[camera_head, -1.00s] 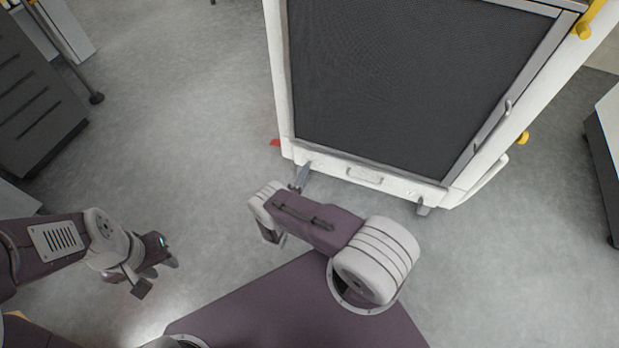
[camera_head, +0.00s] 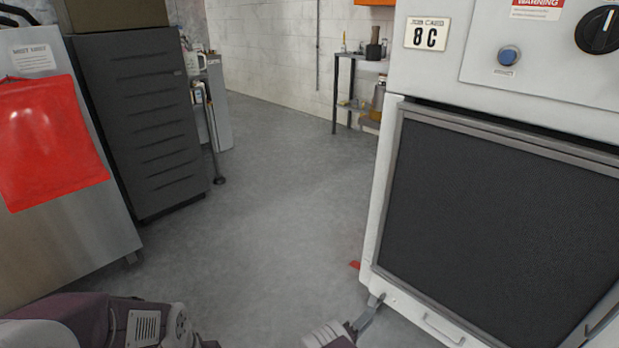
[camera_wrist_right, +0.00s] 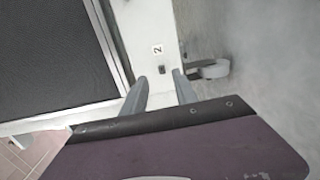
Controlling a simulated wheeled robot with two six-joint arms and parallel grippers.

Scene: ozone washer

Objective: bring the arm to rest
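My right gripper (camera_head: 371,309) shows at the bottom of the head view, just off the lower left front corner of the white machine (camera_head: 381,190). In the right wrist view its two grey fingers (camera_wrist_right: 158,78) stand apart with nothing between them. Beyond them is a white upright surface marked "2" (camera_wrist_right: 157,49). My left arm (camera_head: 140,327) comes in at the bottom left of the head view. Only a sliver of its hand end shows at the bottom edge, and its fingers are hidden.
The machine has a closed dark mesh door (camera_head: 500,225). At left stand a dark drawer cabinet (camera_head: 140,125) and a metal unit with a red sheet (camera_head: 45,140). A small shelf (camera_head: 355,85) stands at the back wall. Grey floor (camera_head: 260,200) is clear between them.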

